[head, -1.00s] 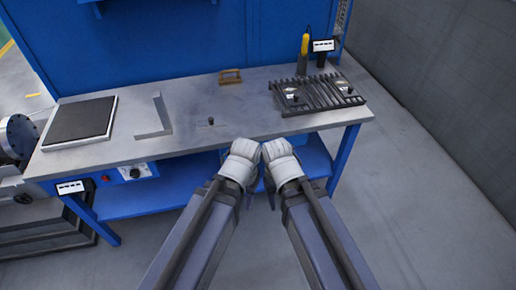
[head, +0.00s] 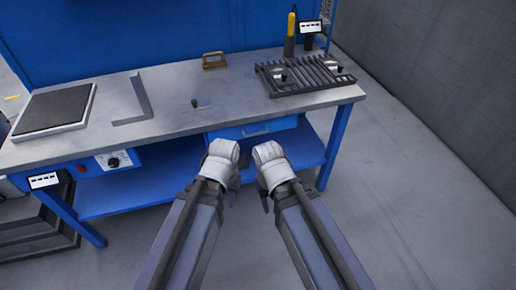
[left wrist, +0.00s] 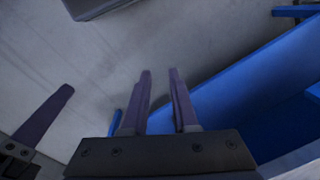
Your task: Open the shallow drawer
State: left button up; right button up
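The shallow drawer (head: 225,134) has a blue front and sits under the right half of the bench top. A thin handle (head: 255,133) runs along it. In the head view my left gripper (head: 233,190) is in front of and below the drawer, apart from it. In the left wrist view its two dark fingers (left wrist: 160,74) stand apart with nothing between them. My right gripper (head: 265,202) is beside the left one, also short of the drawer; its finger opening is hidden. A dark finger, apparently of my right gripper, shows in the left wrist view (left wrist: 43,115).
The grey bench top (head: 180,88) carries a black plate (head: 52,108), an angle piece (head: 135,105), a wooden-coloured handle piece (head: 214,61) and a slatted rack (head: 305,75). A blue lower shelf (head: 130,195) lies below. The floor at right is clear.

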pick_arm(q)
jog(key=w+a+f+n+t+b, duration=0.1)
jog(key=w+a+f+b, duration=0.1)
jog(key=f+b, duration=0.8)
jog(key=w+a+f+n+b, duration=0.1)
jog(key=w+a+f+b, duration=0.1)
jog(key=f+b, duration=0.85)
jog(key=w+d+f+n+t+h+b, duration=0.1)
jog(key=w+d+f+t+h+b, duration=0.15)
jog(key=w+f+b, duration=0.55)
jog(key=w+d+r+n+t+h+b, duration=0.25)
jog(key=w+d+r+n+t, duration=0.25)
jog(key=w+d+r+t, duration=0.35)
jog(key=w+d+r+n+t, duration=0.1)
jog(key=w+r+n+t, duration=0.2)
jog(key=r+n+t, duration=0.1)
jog(key=w+d+r+n+t+y+p, duration=0.1)
jog(key=w+r+n+t, duration=0.2)
jog(key=r+n, duration=0.3)
notch_tip(320, 180, up, 3)
jog(key=shift+r+t, duration=0.15)
jog(key=shift+t, duration=0.25)
